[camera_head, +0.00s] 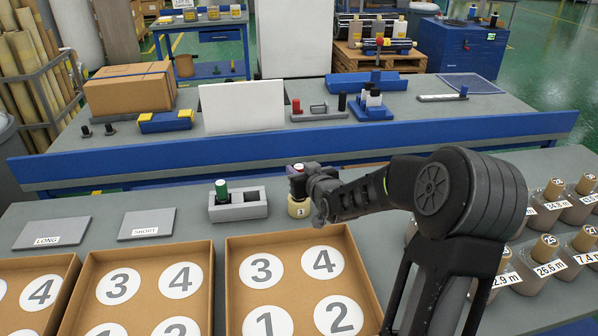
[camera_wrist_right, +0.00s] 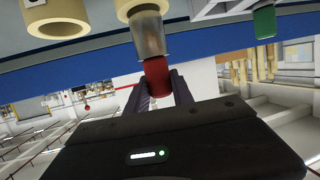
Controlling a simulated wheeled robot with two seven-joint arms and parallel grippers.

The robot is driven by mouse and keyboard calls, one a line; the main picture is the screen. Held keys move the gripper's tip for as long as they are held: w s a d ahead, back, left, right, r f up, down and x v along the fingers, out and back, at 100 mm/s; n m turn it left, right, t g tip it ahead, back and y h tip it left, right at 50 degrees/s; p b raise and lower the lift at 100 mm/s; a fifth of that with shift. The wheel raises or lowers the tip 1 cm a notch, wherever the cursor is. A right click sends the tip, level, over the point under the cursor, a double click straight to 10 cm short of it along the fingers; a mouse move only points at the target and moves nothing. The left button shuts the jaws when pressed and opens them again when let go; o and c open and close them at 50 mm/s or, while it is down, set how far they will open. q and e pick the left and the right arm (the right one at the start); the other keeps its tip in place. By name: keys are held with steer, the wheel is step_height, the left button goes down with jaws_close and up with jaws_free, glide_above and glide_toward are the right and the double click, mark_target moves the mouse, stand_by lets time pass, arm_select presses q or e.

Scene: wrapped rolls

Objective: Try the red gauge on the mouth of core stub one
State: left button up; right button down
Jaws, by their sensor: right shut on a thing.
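My right gripper (camera_head: 307,182) is shut on the red gauge (camera_head: 297,167), over a tan core stub (camera_head: 299,208) whose small label looks like a 3. In the right wrist view the gripper (camera_wrist_right: 159,88) grips the gauge's red handle (camera_wrist_right: 157,78). The gauge's grey metal plug lines up with the mouth of a tan stub (camera_wrist_right: 130,9); I cannot tell whether it has entered. A second stub (camera_wrist_right: 57,25) with an open, empty mouth stands beside it; my arm hides it in the head view. My left gripper is not in view.
A green gauge (camera_head: 221,189) stands in a grey two-place holder (camera_head: 240,209) left of the stub. Numbered cardboard trays (camera_head: 231,290) lie in front. Labelled rolls (camera_head: 553,192) stand at the right. A blue rail (camera_head: 200,157) runs behind.

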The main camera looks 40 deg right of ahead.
steer(key=shift+r+p, duration=1.4)
steer(key=shift+r, duration=1.75)
